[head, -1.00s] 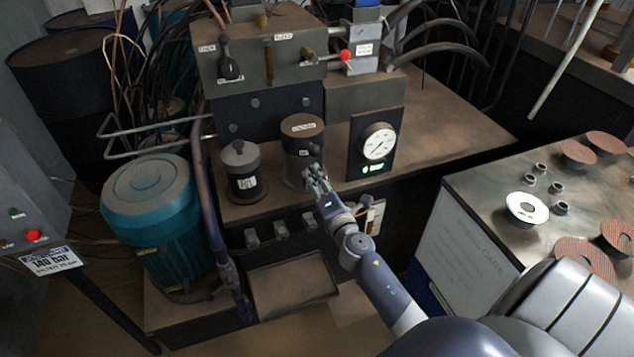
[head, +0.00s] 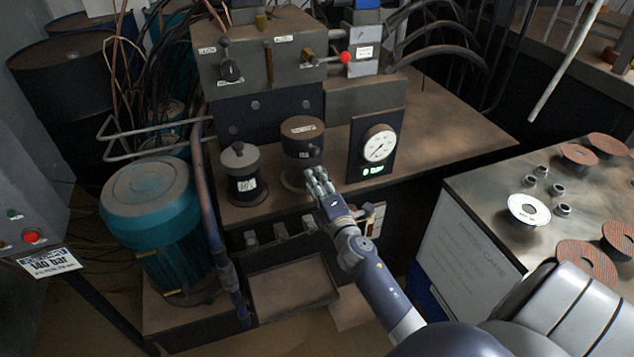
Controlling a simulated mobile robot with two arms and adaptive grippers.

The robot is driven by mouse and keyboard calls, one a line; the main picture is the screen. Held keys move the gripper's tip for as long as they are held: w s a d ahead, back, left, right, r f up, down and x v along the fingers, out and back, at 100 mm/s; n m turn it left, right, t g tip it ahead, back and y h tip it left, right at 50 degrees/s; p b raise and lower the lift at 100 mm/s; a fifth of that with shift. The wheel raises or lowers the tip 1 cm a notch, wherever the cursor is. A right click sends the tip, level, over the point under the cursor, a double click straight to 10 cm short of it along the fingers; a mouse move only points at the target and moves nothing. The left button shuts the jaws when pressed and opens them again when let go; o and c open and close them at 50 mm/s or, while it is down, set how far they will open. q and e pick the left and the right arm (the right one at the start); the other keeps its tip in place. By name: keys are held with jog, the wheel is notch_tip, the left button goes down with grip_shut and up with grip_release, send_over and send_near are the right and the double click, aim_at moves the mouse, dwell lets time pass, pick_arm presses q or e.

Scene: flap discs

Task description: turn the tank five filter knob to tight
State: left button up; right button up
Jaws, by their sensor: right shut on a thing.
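A dark brown filter canister (head: 303,148) with a pale label on top stands upright on the power unit's bench. The label is too small to read. My right gripper (head: 315,177) is at the lower front right of this canister, its fingers shut on a small part there, which I take as the filter knob. The fingers hide the knob, so its position cannot be seen. A smaller black canister (head: 241,172) with a white label stands to the left. My left gripper is not in view.
A dial gauge (head: 378,143) with a green display stands just right of the gripper. A teal motor (head: 153,205) and a pipe are on the left. A steel table (head: 480,190) with discs and small fittings is on the right.

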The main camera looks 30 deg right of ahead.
jog(key=shift+d, duration=0.1)
jog(key=o, duration=1.1)
jog(key=shift+s, duration=0.1)
jog(key=v, duration=1.2)
